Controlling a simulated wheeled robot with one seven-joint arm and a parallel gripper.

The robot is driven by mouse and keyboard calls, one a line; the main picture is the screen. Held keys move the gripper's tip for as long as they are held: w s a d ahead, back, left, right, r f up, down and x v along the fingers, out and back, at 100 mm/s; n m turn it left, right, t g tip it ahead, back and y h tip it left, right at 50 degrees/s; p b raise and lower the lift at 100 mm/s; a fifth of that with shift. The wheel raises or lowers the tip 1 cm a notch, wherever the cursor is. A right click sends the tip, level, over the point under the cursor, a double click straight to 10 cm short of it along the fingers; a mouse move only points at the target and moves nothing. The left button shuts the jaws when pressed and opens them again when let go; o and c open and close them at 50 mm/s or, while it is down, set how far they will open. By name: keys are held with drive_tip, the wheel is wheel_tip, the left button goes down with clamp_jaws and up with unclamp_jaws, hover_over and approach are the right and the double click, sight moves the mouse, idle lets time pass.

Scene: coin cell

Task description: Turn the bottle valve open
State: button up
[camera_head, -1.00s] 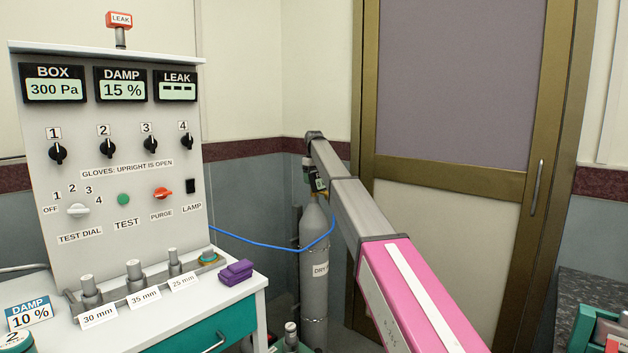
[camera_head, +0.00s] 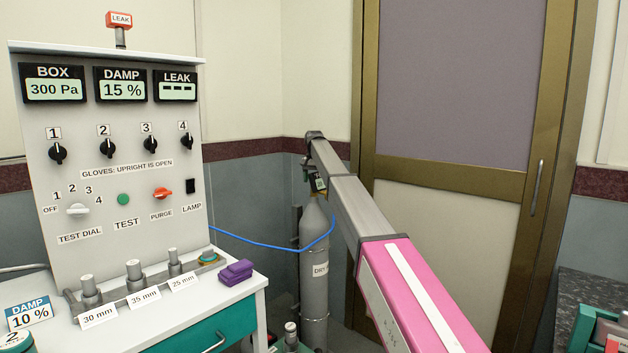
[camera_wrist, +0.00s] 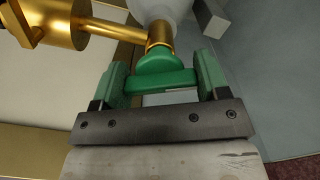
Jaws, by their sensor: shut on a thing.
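The grey gas bottle (camera_head: 314,235) stands upright in the corner beyond the panel bench, with a "DRY" label on it. In the wrist view the green bottle valve (camera_wrist: 160,62) sits on a brass stem, with the bottle's pale shoulder (camera_wrist: 163,8) behind it. My gripper (camera_wrist: 160,82) has its two green fingers on either side of the valve's green crossbar and is shut on it. In the head view my gripper (camera_head: 318,182) is small at the bottle top, and my arm partly hides the valve.
A brass regulator body (camera_wrist: 50,20) and pipe lie beside the valve. A blue hose (camera_head: 265,243) runs from the panel (camera_head: 110,200) to the bottle. A brown-framed door (camera_head: 450,170) is behind my arm. The white bench (camera_head: 235,285) stands at the left.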

drive_tip(key=m, duration=0.5)
drive_tip(key=shift+r+m, duration=0.1)
drive_tip(key=shift+m, duration=0.3)
idle(0.4)
drive_tip(key=o, duration=0.9)
drive_tip(key=shift+o, duration=0.2)
wheel_tip(320, 180, up, 11)
drive_tip(key=shift+f, duration=0.15)
